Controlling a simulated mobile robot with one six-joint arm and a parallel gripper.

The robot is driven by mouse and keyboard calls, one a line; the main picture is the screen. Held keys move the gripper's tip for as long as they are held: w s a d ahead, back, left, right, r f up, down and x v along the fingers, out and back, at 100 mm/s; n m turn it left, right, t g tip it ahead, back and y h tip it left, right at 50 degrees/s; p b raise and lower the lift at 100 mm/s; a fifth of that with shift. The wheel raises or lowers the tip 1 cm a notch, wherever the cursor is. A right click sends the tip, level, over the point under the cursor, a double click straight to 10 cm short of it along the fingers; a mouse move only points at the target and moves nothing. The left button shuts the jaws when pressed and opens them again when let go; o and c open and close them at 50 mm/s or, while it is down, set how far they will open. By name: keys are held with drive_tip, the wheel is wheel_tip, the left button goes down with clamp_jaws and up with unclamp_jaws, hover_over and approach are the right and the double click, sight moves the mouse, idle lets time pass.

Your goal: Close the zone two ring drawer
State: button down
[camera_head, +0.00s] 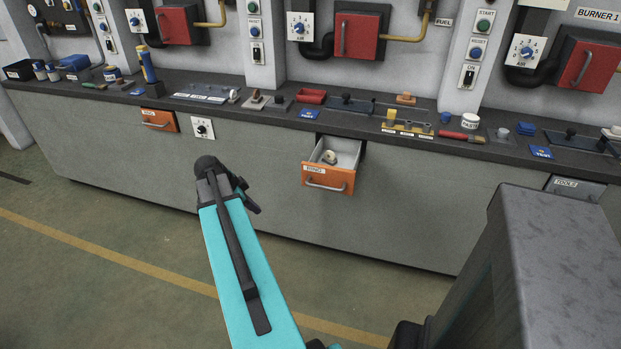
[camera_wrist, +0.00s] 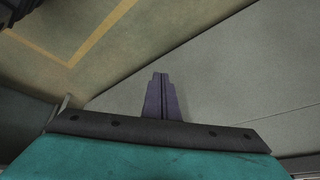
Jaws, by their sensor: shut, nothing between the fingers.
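The ring drawer (camera_head: 328,177) has an orange front with a white "RING" label and a grey bar handle. It is pulled out of the grey counter front, and a pale ring-shaped part (camera_head: 329,157) lies inside it. My arm reaches up from the bottom of the head view, left of the open drawer and apart from it. In the wrist view my gripper (camera_wrist: 158,82) is shut and empty, with floor and a grey panel beyond it. The drawer does not show in the wrist view.
Another orange drawer (camera_head: 159,120) sits flush in the counter at left, beside a dial plate (camera_head: 203,128). A grey "TOOLS" drawer (camera_head: 575,187) is at right. The dark countertop (camera_head: 400,138) carries many small parts. The floor (camera_head: 110,225) before the counter is clear.

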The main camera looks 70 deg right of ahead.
drive_tip(key=s+d+r+m+g+h, duration=0.1)
drive_tip(key=s+d+r+m, duration=0.6)
drive_tip(key=s+d+r, duration=0.3)
wheel_tip(320, 180, up, 3)
drive_tip(key=shift+s+d+f+m+b, duration=0.1)
drive_tip(key=shift+s+d+m+b, duration=0.25)
drive_tip(key=shift+d, duration=0.45)
drive_tip(key=p, duration=0.1)
approach(318, 182)
drive_tip(key=shift+x, duration=2.25)
drive_tip(key=shift+a, duration=0.15)
drive_tip(key=d+b, duration=0.2)
drive_tip(key=d, duration=0.4)
drive_tip(key=d+b, duration=0.2)
drive_tip(key=d, duration=0.5)
drive_tip(key=w+d+b, duration=0.1)
drive_tip(key=d, duration=0.6)
drive_tip(key=shift+w+b, duration=0.1)
drive_tip(key=shift+b, duration=0.3)
drive_tip(key=shift+d, duration=0.1)
